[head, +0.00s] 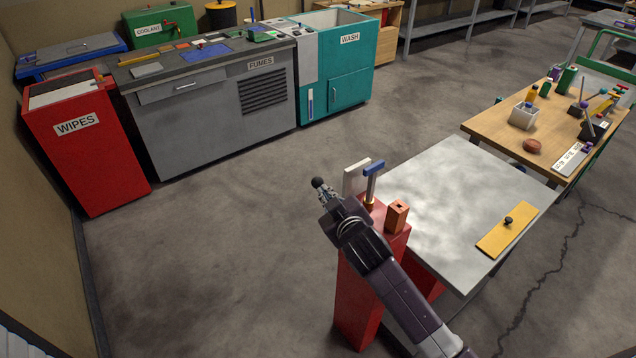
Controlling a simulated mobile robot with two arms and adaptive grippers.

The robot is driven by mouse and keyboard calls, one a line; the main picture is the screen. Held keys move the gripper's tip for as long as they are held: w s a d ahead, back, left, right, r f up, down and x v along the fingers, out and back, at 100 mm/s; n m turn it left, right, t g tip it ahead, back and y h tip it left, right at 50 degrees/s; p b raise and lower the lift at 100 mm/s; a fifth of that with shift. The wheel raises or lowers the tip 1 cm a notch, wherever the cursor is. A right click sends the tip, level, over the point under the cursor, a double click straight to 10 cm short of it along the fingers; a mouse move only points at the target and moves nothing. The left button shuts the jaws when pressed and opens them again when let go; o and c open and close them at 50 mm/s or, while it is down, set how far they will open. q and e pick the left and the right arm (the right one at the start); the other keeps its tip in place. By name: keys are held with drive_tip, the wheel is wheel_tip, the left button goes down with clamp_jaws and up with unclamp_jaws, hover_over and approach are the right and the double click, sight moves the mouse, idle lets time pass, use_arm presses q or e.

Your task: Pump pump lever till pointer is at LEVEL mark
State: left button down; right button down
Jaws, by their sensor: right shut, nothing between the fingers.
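A red pump stand (362,300) stands at the near edge of a grey metal table. On its top are a white plate (356,176), a blue T-shaped handle (374,167) on a brass-coloured base, and an orange-brown block (397,216). A black ball knob (318,183), possibly the pump lever's end, shows at the tip of my right gripper (328,194). The right gripper is shut and empty, just left of the stand's top; I cannot tell if it touches the knob. The pointer and LEVEL mark cannot be made out. My left gripper is out of view.
The metal table (455,190) bears a yellow plate (506,230) with a black knob. A wooden bench (490,125) with small items stands at right. A red WIPES bin (85,150), grey FUMES bench (215,125) and teal WASH unit (345,80) line the back. Floor between is clear.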

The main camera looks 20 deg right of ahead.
drive_tip(key=shift+w, duration=0.1)
hover_over(318, 183)
drive_tip(key=s+a, duration=0.2)
drive_tip(key=s, duration=0.3)
wheel_tip(318, 183, down, 3)
drive_tip(key=shift+w+d+f+p, duration=0.2)
drive_tip(key=shift+w+f+p, duration=0.05)
drive_tip(key=shift+w+f, duration=0.35)
drive_tip(key=shift+w+d+f+p, duration=0.15)
drive_tip(key=shift+w+f+p, duration=0.1)
drive_tip(key=shift+w+f, duration=0.3)
drive_tip(key=shift+w+d+f, duration=0.2)
drive_tip(key=shift+d+f, duration=0.1)
drive_tip(key=shift+f, duration=0.4)
